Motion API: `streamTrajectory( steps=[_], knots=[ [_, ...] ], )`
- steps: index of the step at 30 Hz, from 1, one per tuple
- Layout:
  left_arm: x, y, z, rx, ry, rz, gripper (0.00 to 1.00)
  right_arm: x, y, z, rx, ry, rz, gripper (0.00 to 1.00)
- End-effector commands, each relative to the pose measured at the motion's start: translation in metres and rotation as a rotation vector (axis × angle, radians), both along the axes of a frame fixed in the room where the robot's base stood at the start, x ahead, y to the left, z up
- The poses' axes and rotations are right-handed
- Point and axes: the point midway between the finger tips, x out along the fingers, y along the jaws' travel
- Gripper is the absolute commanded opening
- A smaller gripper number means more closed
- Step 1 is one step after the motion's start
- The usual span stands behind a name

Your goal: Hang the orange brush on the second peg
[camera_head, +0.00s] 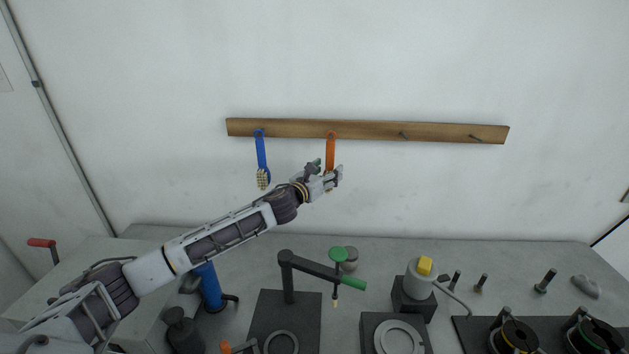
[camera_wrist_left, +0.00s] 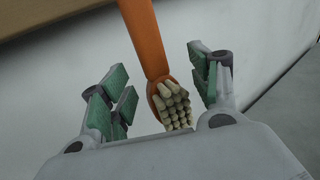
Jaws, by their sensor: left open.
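The orange brush (camera_head: 330,152) hangs by its top ring on the second peg from the left of the wooden rail (camera_head: 365,130). My left gripper (camera_head: 327,174) is at the brush's lower end and partly covers its head. In the left wrist view the orange handle (camera_wrist_left: 146,42) and pale bristles (camera_wrist_left: 174,105) stand between the spread green-padded fingers (camera_wrist_left: 162,90). The fingers are open and I see a gap on both sides of the brush. A blue brush (camera_head: 261,152) hangs on the first peg. My right gripper is not in view.
The third peg (camera_head: 403,135) and fourth peg (camera_head: 475,138) are bare. Below, the grey bench (camera_head: 480,255) holds a dark stand with green knobs (camera_head: 310,265), a grey cylinder with a yellow block (camera_head: 420,278) and several small posts. The wall around the rail is clear.

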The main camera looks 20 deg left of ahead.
Motion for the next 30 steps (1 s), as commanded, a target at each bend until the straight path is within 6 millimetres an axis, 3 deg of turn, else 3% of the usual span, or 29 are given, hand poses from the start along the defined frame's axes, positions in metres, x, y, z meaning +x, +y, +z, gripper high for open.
streamTrajectory(
  steps=[30],
  knots=[
    [-0.087, 0.022, -0.001, 0.002, 0.0, -0.001, 0.62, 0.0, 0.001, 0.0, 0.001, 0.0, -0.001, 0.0]
  ],
)
